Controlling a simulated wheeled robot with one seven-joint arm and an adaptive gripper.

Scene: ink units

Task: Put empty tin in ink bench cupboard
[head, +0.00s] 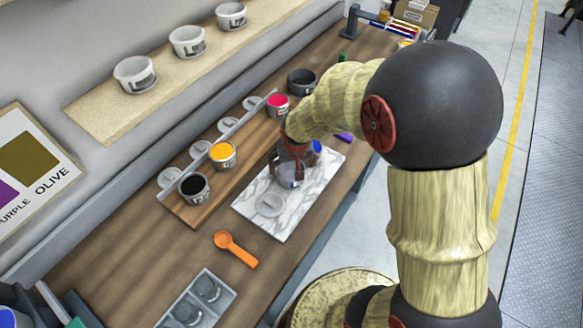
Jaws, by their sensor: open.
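My gripper (287,182) is low over the white marble slab (247,207), with its fingers apart. Its wrist hides part of the slab, and I cannot tell whether anything stands between the fingers. A dark grey tin (301,84) without a lid stands at the far end of the wooden board, beyond my gripper; its inside looks dark, and I cannot tell for sure that it is empty. Tins of red (278,107), yellow (223,157) and black ink (195,189) stand on the board, left of my gripper. No cupboard can be made out.
A clear lid (270,204) lies on the slab, and a blue item (316,147) is behind my gripper. An orange scoop (235,249) and a grey tray (208,318) lie nearer on the bench (130,255). Several lids line the board's back. White tubs (187,42) stand on a shelf.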

